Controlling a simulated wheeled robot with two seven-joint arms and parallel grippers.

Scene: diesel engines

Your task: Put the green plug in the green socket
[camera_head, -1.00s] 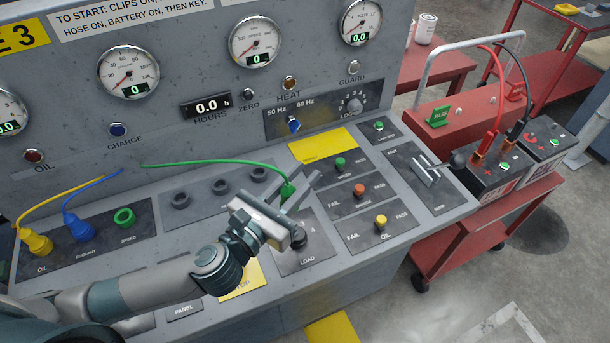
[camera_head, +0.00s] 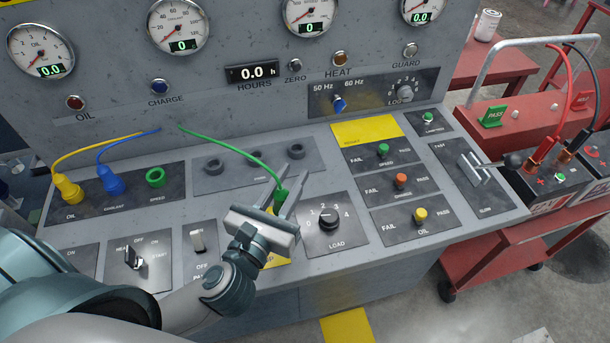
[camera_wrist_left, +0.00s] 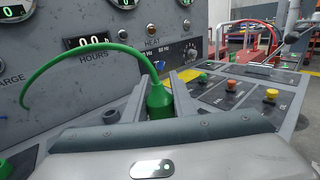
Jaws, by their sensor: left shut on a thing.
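My left gripper (camera_head: 282,192) is shut on the green plug (camera_head: 279,203), above the sloped desk between the park sockets and the load knob. The plug also shows upright between the fingers in the left wrist view (camera_wrist_left: 160,101). Its green cable (camera_head: 235,147) arcs up and left to the panel face. The green socket (camera_head: 155,177), a ring marked SPEED, is empty at the left of the desk, well to the left of my gripper. In the left wrist view a green thing, possibly this socket (camera_wrist_left: 5,168), shows at the lower left edge. My right gripper is not in view.
A yellow plug (camera_head: 67,188) and a blue plug (camera_head: 110,180) sit left of the green socket, with cables rising. Switches and a load knob (camera_head: 328,220) stand nearby. A red battery cart (camera_head: 480,245) is at right.

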